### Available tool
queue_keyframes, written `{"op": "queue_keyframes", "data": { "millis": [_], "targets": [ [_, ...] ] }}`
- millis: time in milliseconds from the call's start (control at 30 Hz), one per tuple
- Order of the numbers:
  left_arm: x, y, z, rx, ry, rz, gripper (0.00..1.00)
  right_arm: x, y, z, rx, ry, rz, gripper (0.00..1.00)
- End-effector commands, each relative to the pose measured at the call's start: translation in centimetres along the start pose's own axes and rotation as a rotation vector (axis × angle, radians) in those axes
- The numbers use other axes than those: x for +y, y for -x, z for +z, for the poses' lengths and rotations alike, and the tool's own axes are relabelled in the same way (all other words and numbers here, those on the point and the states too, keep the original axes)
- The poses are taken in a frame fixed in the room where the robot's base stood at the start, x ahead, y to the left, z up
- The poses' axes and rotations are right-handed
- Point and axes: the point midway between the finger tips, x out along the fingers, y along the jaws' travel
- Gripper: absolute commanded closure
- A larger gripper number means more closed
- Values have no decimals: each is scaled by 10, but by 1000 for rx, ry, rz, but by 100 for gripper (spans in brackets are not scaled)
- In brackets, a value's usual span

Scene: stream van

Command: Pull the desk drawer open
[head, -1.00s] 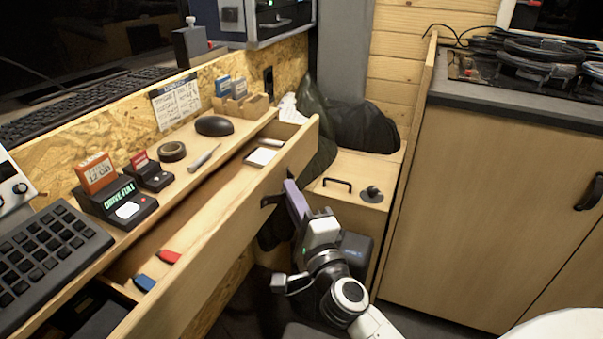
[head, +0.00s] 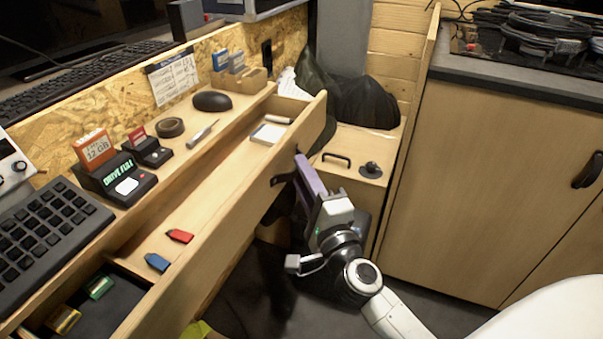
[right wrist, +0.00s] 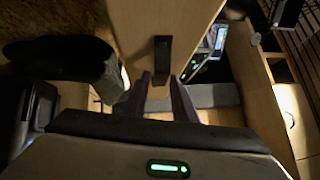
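The desk drawer (head: 222,222) stands well out from under the desk top, its inside showing along its whole length. Its dark handle (head: 281,179) is on the outer face of the front panel; it also shows in the right wrist view (right wrist: 162,54). My right gripper (head: 299,172) is at this handle, its fingertips (right wrist: 160,80) one on each side of it. The fingers appear shut on the handle, though the contact is partly hidden. My left gripper is not in view.
The drawer holds a red tag (head: 180,236), a blue tag (head: 157,262), a white pad (head: 268,133) and a dark tray (head: 113,308). A keyboard (head: 45,235) and card readers stand on the desk. A wooden box (head: 350,150) and cabinet (head: 500,190) are at the right.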

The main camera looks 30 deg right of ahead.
Motion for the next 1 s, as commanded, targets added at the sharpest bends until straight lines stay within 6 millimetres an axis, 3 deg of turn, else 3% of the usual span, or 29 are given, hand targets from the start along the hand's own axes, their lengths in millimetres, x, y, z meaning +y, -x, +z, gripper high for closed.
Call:
{"op": "queue_keyframes", "data": {
  "millis": [500, 700, 1000],
  "targets": [
    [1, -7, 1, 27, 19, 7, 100, 3, 88, 0, -1, 1, 4, 75],
    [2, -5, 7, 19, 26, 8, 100, 1, 99, 0, 0, 0, 1, 75],
    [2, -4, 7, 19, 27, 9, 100, 0, 99, 0, 0, 0, 1, 75]
  ]
}}
